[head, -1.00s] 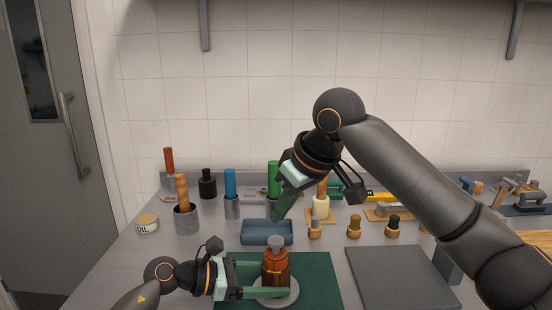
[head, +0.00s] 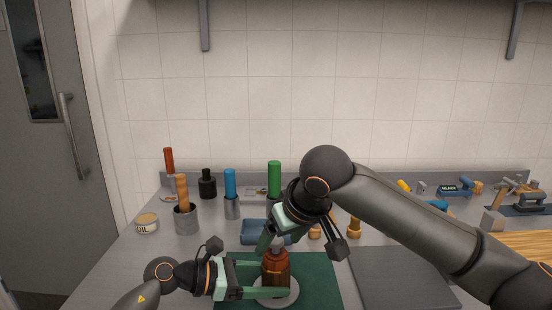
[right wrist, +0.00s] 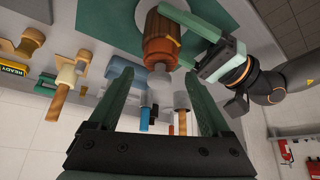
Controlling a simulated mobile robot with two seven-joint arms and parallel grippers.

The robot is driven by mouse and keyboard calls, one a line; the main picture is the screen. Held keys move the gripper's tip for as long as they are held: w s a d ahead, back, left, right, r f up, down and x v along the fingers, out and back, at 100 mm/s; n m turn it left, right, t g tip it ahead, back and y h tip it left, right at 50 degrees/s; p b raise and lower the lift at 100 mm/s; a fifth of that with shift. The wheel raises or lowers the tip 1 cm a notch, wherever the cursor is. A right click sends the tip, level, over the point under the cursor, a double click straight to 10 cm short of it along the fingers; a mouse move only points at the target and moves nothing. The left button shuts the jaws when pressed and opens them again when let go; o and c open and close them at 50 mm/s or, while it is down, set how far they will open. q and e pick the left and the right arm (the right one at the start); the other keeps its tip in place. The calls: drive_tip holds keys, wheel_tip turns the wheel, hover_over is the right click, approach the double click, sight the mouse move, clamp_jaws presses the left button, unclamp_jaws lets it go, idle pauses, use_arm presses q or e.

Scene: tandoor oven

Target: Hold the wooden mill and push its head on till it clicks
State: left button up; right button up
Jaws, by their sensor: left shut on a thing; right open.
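The wooden mill (head: 276,268), reddish brown with a darker lower part, stands upright on a pale round disc (head: 290,297) on the green mat. My left gripper (head: 272,281) is shut on the mill's body from the left. My right gripper (head: 275,243) is open, tilted down from the upper right, with its fingers at the mill's top. In the right wrist view the mill (right wrist: 160,43) shows a grey knob (right wrist: 161,76) at its end, lying between the open fingers, which look apart from it. I cannot tell whether the head is fully seated.
A blue tray (head: 252,232) lies just behind the mat (head: 325,285). Several coloured-handled tools stand in holders behind, including a green one (head: 274,178). A dark grey board (head: 400,278) lies to the right.

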sight(279, 243)
drive_tip(key=shift+x, duration=1.7)
clamp_jaws()
drive_tip(key=c, duration=0.6)
unclamp_jaws()
clamp_jaws()
drive_tip(key=shift+r, duration=0.45)
drive_tip(key=shift+r, duration=0.6)
